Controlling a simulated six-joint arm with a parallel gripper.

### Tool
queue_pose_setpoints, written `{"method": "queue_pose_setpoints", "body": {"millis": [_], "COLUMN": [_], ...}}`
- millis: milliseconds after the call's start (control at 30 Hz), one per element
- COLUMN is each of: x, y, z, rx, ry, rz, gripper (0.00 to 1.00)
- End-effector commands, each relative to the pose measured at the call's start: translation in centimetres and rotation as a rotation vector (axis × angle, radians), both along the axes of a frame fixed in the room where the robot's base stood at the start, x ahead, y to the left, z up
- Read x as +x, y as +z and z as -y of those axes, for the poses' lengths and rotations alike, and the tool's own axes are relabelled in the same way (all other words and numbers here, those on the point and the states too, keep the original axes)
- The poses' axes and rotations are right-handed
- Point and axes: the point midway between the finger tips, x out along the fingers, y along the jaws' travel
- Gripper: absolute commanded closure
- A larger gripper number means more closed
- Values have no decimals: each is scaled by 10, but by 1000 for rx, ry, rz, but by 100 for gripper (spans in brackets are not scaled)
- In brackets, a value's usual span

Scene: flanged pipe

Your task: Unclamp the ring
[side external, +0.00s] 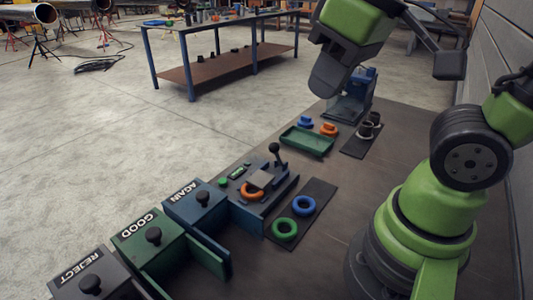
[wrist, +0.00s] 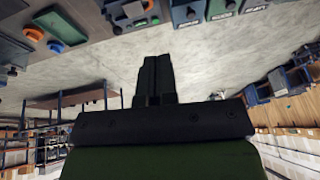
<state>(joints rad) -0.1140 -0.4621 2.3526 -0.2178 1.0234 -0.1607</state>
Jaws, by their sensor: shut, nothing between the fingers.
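The orange ring (side external: 252,191) sits on the blue clamp fixture (side external: 279,193) in the side external view. A grey plate (side external: 262,179) lies at its back edge; I cannot tell whether it presses on the ring. A lever with a black knob (side external: 274,148) stands roughly upright behind the plate. In the wrist view the fixture (wrist: 128,14) is small, at the top edge. My gripper (wrist: 153,62) shows there with its two dark fingers together and nothing between them. It is well away from the fixture. In the side external view I cannot make out the fingers.
A green ring (side external: 285,230) and a blue ring (side external: 303,205) lie on a dark mat beside the fixture. Lidded boxes AGAIN (side external: 196,205), GOOD (side external: 149,244) and REJECT (side external: 95,276) stand at left. A green tray (side external: 307,142) and a blue machine (side external: 350,105) are behind.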

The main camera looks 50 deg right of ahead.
Motion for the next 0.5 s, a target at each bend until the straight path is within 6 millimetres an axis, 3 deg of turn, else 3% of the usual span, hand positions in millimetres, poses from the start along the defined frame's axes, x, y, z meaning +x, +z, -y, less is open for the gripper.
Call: {"method": "queue_pose_setpoints", "body": {"millis": [500], "x": [69], "y": [-64], "z": [-12], "rx": [-583], "ry": [748], "rz": [-508], "gripper": [100]}}
